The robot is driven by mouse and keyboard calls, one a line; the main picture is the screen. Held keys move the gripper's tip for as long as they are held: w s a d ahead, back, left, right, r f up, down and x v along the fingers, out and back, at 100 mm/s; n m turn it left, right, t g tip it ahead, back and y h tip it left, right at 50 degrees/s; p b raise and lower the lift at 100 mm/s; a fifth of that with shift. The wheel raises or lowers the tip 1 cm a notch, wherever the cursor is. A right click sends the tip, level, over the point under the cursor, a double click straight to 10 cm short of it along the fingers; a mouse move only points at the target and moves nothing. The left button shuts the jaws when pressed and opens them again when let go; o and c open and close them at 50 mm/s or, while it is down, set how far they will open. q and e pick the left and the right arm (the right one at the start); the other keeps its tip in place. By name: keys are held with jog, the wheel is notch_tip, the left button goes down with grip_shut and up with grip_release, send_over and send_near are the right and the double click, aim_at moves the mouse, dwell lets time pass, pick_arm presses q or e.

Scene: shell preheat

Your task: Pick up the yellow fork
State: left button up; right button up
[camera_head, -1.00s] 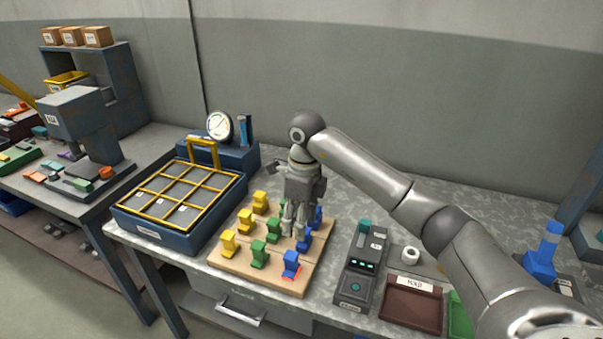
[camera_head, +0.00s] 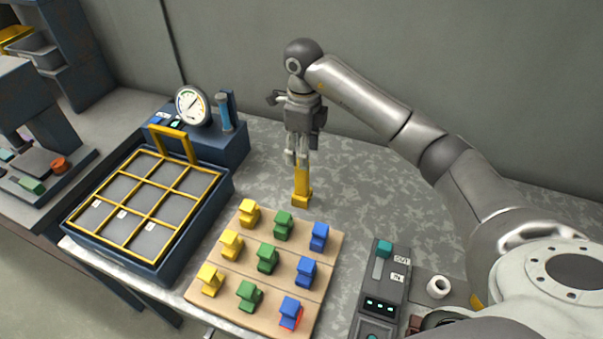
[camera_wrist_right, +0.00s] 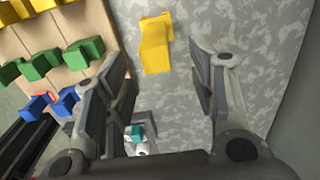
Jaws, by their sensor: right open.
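The yellow fork (camera_head: 301,187) is on the grey speckled table just behind the wooden board; its upper part meets my gripper's fingers in the head view. In the right wrist view the fork (camera_wrist_right: 156,46) shows ahead of and between the fingers. My right gripper (camera_head: 297,157) points down over it. The right wrist view shows its two fingers (camera_wrist_right: 165,62) wide apart with nothing held. How far the fingertips are above the fork I cannot tell. My left gripper is not in view.
The wooden board (camera_head: 322,280) holds several yellow, green and blue pieces in front of the fork. A blue tray with a yellow grid (camera_head: 150,205) and a gauge (camera_head: 193,106) stand left. A dark control box (camera_head: 380,290) and white ring (camera_head: 438,287) are right. Table right of the fork is clear.

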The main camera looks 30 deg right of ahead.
aim_at(302, 175)
jog(key=shift+s+a+f, duration=0.1)
jog(key=shift+s+f, duration=0.1)
jog(key=shift+f, duration=1.4)
notch_tip(302, 175, down, 5)
jog(key=shift+a+r+p, duration=0.1)
jog(key=shift+r+p, duration=0.05)
jog(key=shift+p, duration=1.1)
jog(key=shift+f, duration=0.4)
jog(key=shift+c, duration=0.2)
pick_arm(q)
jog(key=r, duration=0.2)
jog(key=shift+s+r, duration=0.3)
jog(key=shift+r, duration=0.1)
pick_arm(e)
jog(key=shift+w, duration=0.1)
grip_shut()
